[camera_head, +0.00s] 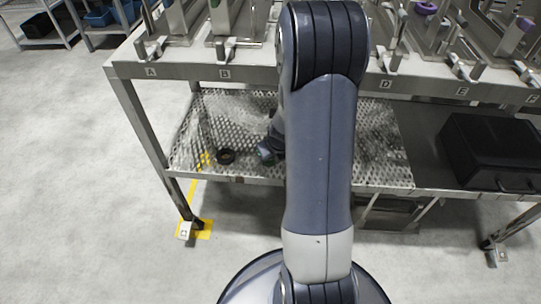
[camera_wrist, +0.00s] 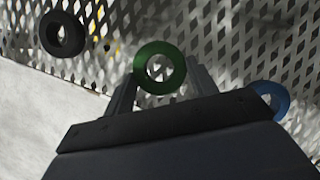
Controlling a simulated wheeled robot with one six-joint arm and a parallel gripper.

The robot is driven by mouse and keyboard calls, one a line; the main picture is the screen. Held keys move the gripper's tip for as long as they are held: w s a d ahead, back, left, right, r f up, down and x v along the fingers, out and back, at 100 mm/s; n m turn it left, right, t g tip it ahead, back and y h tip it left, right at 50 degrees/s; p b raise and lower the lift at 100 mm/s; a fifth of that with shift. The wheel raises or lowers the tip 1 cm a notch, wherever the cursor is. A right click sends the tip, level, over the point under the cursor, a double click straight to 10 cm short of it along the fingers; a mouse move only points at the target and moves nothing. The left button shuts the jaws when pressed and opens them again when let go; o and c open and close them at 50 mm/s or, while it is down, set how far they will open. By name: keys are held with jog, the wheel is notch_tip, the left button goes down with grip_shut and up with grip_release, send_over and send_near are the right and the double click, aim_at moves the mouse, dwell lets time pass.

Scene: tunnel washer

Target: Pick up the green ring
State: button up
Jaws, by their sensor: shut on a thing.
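The green ring (camera_wrist: 141,72) is between the two fingers of my gripper (camera_wrist: 160,70) in the wrist view, with its hole facing the camera. My gripper is shut on it, a finger at each side. The perforated shelf lies behind the ring; I cannot tell whether the ring still touches it.
A black ring (camera_wrist: 77,40) lies on the perforated shelf (camera_head: 225,110) to the left, and a blue ring (camera_wrist: 283,98) is to the right. The upper bench (camera_head: 185,70) with lettered stations overhangs the shelf. A black case (camera_head: 490,150) stands at the right. Floor at left is clear.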

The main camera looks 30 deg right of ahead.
notch_tip(320, 180, up, 2)
jog(key=shift+r+p, duration=0.15)
jog(key=shift+p, duration=0.6)
jog(key=shift+s+r, duration=0.15)
jog(key=shift+r, duration=0.2)
jog(key=s+b, duration=0.2)
jog(key=s, duration=1.5)
jog(key=shift+s+f+b, duration=0.25)
jog(key=shift+s+b, duration=0.05)
jog(key=shift+s, duration=0.1)
